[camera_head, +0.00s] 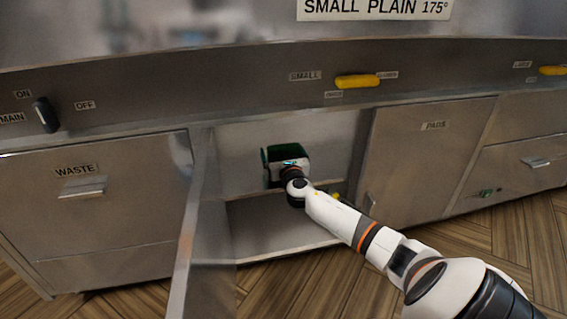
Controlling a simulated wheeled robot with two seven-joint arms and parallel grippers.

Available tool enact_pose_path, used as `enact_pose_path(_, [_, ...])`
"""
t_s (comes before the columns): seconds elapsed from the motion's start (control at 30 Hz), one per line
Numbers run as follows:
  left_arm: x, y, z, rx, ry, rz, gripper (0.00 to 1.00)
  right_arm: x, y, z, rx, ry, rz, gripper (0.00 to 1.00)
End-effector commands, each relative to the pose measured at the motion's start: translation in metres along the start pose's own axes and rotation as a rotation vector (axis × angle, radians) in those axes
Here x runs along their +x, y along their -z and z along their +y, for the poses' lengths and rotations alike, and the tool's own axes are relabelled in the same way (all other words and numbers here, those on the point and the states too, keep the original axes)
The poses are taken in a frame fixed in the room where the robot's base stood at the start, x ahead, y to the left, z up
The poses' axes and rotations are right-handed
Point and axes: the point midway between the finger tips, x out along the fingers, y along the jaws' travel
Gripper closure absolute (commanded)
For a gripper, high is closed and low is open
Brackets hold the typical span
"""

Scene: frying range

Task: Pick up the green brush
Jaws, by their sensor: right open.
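My right arm reaches from the lower right into an open cabinet (255,210) under the range. My right gripper (281,160) is inside it, in front of the back wall, and is open. Dark green shows along the upper edge at the gripper; I cannot tell whether this is the green brush or part of the gripper. No brush can be made out clearly, and the gripper and wrist hide what lies behind them. My left gripper is not in view.
The open cabinet door (195,225) stands out at the left of the opening. A small yellow-green part (335,194) shows beside my forearm. A closed waste drawer (95,205) is at left, and a closed panel (420,160) at right. Wooden floor (500,235) lies in front.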

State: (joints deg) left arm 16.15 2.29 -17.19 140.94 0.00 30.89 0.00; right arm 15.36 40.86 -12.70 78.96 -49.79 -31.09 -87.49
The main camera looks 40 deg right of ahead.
Motion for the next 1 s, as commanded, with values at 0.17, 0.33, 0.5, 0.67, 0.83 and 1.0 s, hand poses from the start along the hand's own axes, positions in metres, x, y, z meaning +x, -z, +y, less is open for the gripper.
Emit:
enact_pose_path(0.17, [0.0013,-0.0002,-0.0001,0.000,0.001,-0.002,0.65,0.0010,0.0004,-0.0001,0.000,0.001,-0.001,0.00])
enact_pose_path(0.33, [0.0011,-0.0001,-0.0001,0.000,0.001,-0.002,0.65,0.0009,0.0004,-0.0001,0.000,0.001,-0.001,0.18])
enact_pose_path(0.5, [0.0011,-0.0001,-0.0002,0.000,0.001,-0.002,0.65,0.0008,0.0003,-0.0002,0.000,0.001,-0.001,0.46])
enact_pose_path(0.67, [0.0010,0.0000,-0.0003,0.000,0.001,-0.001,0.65,0.0007,0.0002,-0.0002,0.000,0.001,-0.001,0.72])
enact_pose_path(0.83, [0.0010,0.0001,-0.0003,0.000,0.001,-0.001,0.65,0.0008,0.0005,-0.0002,0.000,0.001,0.000,0.72])
enact_pose_path(1.0, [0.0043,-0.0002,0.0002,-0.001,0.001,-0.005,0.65,0.0008,0.0048,-0.0001,0.000,0.001,0.000,0.72])
